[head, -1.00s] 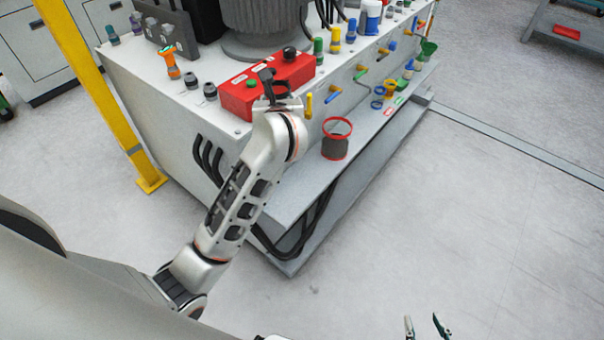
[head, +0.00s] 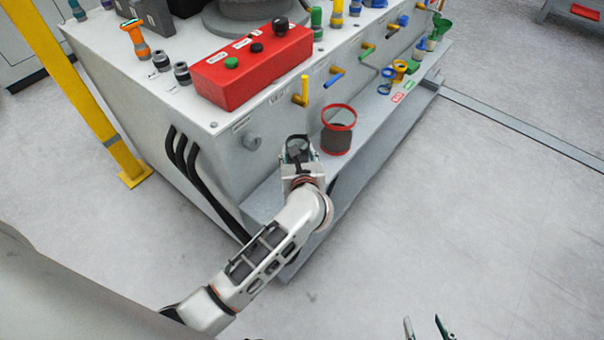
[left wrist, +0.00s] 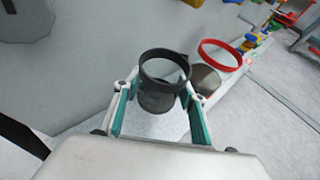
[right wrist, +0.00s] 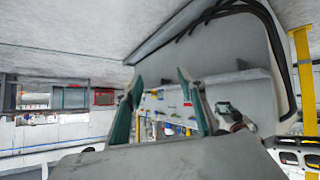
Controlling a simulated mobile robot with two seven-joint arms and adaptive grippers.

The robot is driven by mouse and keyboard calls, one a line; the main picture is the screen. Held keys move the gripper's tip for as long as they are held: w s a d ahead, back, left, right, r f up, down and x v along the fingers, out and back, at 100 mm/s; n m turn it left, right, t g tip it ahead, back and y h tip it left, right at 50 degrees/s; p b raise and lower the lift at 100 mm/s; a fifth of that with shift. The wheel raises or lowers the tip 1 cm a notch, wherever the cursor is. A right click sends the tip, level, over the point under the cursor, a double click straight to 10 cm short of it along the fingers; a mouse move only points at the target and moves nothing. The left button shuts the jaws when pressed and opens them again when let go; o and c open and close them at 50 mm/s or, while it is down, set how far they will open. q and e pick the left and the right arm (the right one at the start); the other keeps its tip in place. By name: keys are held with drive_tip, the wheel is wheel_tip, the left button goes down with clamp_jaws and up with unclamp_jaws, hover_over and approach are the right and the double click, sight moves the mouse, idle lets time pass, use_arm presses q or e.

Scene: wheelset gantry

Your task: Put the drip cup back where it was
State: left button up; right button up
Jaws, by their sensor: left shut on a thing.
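A dark cup with a black rim (left wrist: 163,97), which I take to be the drip cup, sits between the fingers of my left gripper (left wrist: 160,112). The gripper is shut on it, and the cup appears roughly upright. In the head view my left gripper (head: 299,150) is at the near end of the grey ledge (head: 375,135), beside a red-rimmed dark cup (head: 337,138). The red-rimmed cup also shows just right of the held cup in the left wrist view (left wrist: 206,80). I cannot tell whether the held cup touches the ledge. My right gripper (head: 424,322) is open and empty, over the floor.
A red control box (head: 255,68) stands on the cabinet top above the ledge. A yellow valve handle (head: 304,90) and other coloured handles stick out over the ledge. Coloured funnels and rings (head: 400,70) stand farther along. Black hoses (head: 195,175) hang at the left corner.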

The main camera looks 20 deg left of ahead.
use_arm(q)
wheel_tip(320, 180, down, 6)
drive_tip(key=shift+f+b, duration=0.15)
drive_tip(key=shift+b, duration=1.1)
drive_tip(key=shift+f+b, duration=0.3)
drive_tip(key=shift+f, duration=0.05)
drive_tip(key=f+b, duration=0.1)
drive_tip(key=f, duration=0.2)
drive_tip(key=shift+s, duration=0.2)
drive_tip(key=shift+w+f+b, duration=0.2)
drive_tip(key=shift+f+b, duration=0.1)
drive_tip(key=shift+b, duration=0.2)
drive_tip(key=shift+r, duration=0.25)
drive_tip(key=shift+f, duration=0.3)
drive_tip(key=o, duration=1.2)
drive_tip(key=shift+c, duration=0.2)
drive_tip(key=shift+o, duration=0.3)
drive_tip(key=shift+r, duration=0.1)
use_arm(e)
drive_tip(key=shift+m+t+y, duration=0.4)
drive_tip(key=shift+t+y, duration=0.1)
drive_tip(key=shift+y, duration=0.2)
drive_tip(key=a, duration=0.1)
drive_tip(key=w+a+r, duration=0.1)
drive_tip(key=a, duration=0.2)
drive_tip(key=shift+w+a+r, duration=0.2)
drive_tip(key=shift+a+r, duration=0.05)
